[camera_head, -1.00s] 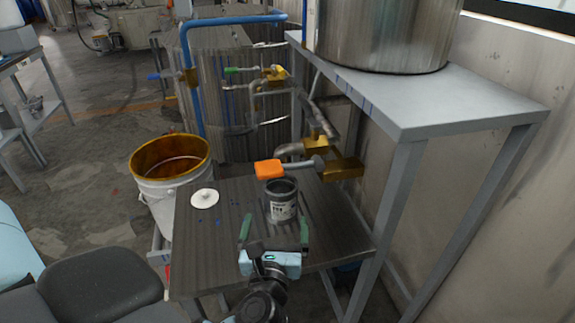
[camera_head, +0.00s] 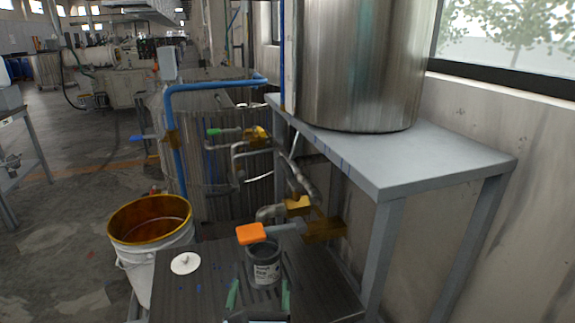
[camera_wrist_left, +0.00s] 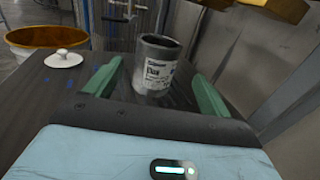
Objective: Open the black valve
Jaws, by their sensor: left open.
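No valve with a clearly black handle stands out in these views. A valve with an orange handle (camera_head: 251,233) sits on a brass body (camera_head: 325,230) above the small table. Behind it, a green-handled valve (camera_head: 221,132) and a blue-handled valve (camera_head: 143,138) are on the pipes. My left gripper (camera_head: 259,286) is open and low over the table, with its green fingers pointing at a dark paint can (camera_head: 264,268). In the left wrist view the can (camera_wrist_left: 156,66) stands upright between the fingertips or just beyond them; I cannot tell which. My right gripper is not in view.
The small dark table (camera_head: 205,280) carries a white lid (camera_head: 185,263). A white bucket with a yellow rim (camera_head: 150,235) stands left of it. A grey metal stand (camera_head: 440,160) holds a large steel tank (camera_head: 365,65) at the right. Open floor lies at the left.

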